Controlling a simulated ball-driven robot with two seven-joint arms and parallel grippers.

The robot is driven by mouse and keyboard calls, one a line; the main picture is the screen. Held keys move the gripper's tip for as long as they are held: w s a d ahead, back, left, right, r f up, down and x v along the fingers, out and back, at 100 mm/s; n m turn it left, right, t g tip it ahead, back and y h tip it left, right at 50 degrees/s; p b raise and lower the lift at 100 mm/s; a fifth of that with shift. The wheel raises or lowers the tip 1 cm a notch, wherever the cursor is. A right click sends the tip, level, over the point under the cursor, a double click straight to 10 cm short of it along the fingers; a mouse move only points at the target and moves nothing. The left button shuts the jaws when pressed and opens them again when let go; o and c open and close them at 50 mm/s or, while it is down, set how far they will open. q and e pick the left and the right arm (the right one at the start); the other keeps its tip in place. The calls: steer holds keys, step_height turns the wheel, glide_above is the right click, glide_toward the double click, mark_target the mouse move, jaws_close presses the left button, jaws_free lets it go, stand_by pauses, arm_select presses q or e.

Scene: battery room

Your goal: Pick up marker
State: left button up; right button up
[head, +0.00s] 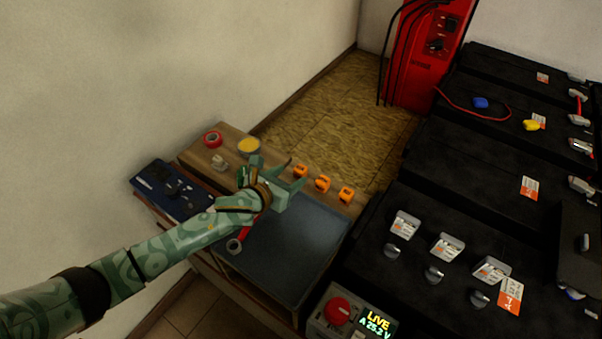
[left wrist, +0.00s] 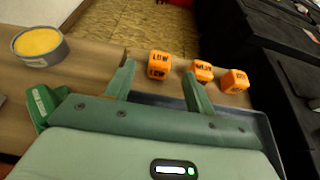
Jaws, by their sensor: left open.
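Three orange block-shaped markers with dark lettering stand in a row on the wooden bench top: the left one (head: 300,170), the middle one (head: 322,183) and the right one (head: 346,194). In the left wrist view the left marker (left wrist: 159,65) reads "LOW"; the middle one (left wrist: 202,71) and the right one (left wrist: 235,81) stand to its right. My left gripper (head: 297,174) is open and empty, its fingers pointing at the left marker. In the left wrist view that marker shows between the fingertips, seemingly just beyond them. My right gripper is not in view.
A dark blue tray surface (head: 295,250) lies beneath and in front of my left gripper. A yellow-topped tin (head: 248,146) and red tape roll (head: 213,138) stand behind left. Black battery cabinets (head: 400,275) stand right. A wrench with a red handle (head: 240,238) lies below my arm.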

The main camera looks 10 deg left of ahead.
mark_target(297, 172)
arm_select(q)
steer(key=b+x, duration=0.1)
steer(key=x, duration=0.3)
steer(key=shift+f, duration=0.25)
steer(key=shift+r, duration=0.15)
steer(key=c, duration=1)
steer(key=shift+c, duration=0.2)
